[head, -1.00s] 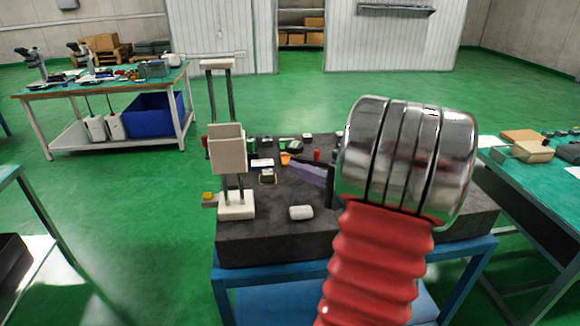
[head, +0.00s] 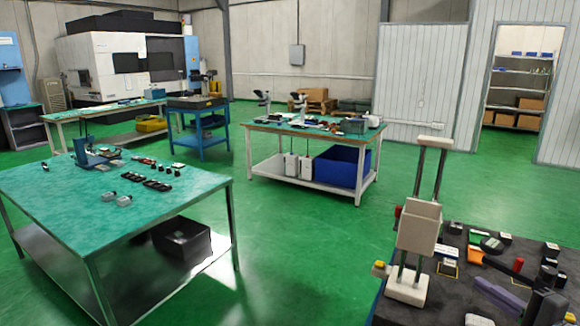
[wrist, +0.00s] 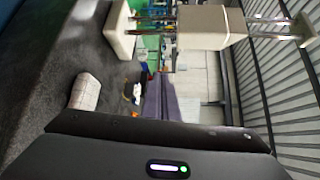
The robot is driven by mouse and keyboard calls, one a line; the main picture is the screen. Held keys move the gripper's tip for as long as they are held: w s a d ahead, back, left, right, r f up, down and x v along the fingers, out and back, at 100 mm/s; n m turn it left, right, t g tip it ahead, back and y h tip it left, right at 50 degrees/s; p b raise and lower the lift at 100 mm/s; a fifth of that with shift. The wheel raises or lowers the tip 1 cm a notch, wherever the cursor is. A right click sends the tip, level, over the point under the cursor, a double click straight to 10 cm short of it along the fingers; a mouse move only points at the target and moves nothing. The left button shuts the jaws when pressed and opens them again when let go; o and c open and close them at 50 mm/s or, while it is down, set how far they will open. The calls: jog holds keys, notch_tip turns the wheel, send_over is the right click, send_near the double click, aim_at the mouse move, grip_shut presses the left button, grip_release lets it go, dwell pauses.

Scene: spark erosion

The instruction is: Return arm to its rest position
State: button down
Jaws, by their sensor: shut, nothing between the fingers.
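My gripper (head: 484,284) shows at the lower right of the head view, with its purple-grey fingers pointing left over the dark stone-topped table (head: 455,308). The fingers are together, with nothing seen between them. In the wrist view the gripper (wrist: 157,84) reaches up from its black body at the bottom, toward the gap beside the pale stand. Most of my arm is outside the head view.
The pale stand (head: 417,225) with two rods rises on the dark table, left of my gripper. Small parts, an orange piece (head: 476,256) among them, lie behind. A green-topped bench (head: 130,215) stands at left. Green floor (head: 300,255) lies clear between.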

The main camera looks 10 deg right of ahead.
jog(key=a+f+g, duration=0.1)
jog(key=a+f, duration=0.1)
jog(key=s+a+f+g+y, duration=0.1)
jog(key=f, duration=0.1)
jog(key=shift+s+a+y, duration=0.2)
jog(key=shift+a+y, duration=0.1)
jog(key=shift+a, duration=0.05)
jog(key=s+a+f+n+g+y, duration=0.1)
jog(key=s+a+f+n+g, duration=0.15)
jog(key=a+g, duration=0.45)
jog(key=s+a+f+n+g, duration=0.2)
jog(key=a+n+g, duration=0.15)
jog(key=a, duration=0.75)
jog(key=s+a+r+n+h, duration=0.1)
jog(key=a+r+n+h, duration=0.1)
jog(key=a+r+n, duration=0.2)
jog(key=s+a+r+n+t+h, duration=0.1)
jog(key=a+r+n, duration=0.4)
jog(key=a, duration=0.8)
jog(key=n+h, duration=0.1)
jog(key=n, duration=0.2)
jog(key=shift+a+r+n, duration=0.2)
jog(key=shift+a+n, duration=0.1)
jog(key=shift+n, duration=0.1)
jog(key=shift+t, duration=0.25)
